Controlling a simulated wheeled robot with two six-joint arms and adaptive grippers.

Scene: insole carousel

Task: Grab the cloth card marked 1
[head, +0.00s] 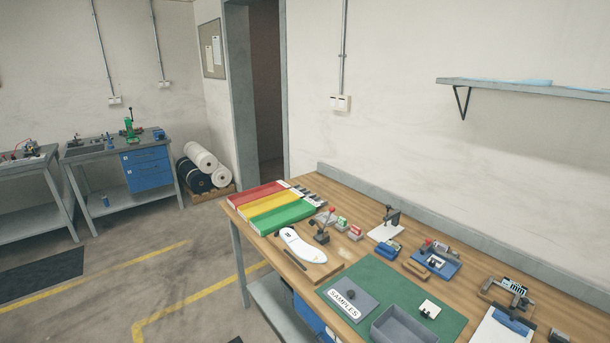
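A small pale square card (429,309) with a dark mark lies on the green mat (448,325) on the wooden workbench. It may be a cloth card, but its marking is too small to read. Some small white pieces with dark parts (307,194) lie at the far ends of the red, yellow and green long flat things; I cannot tell what they are. No card clearly marked 1 can be made out. Neither of my grippers is in view.
The workbench (345,256) also holds a white insole (301,246), a grey plate labelled SAMPLES (362,296), a grey open bin (404,324) and several small tools. A wall shelf (530,88) hangs above at right.

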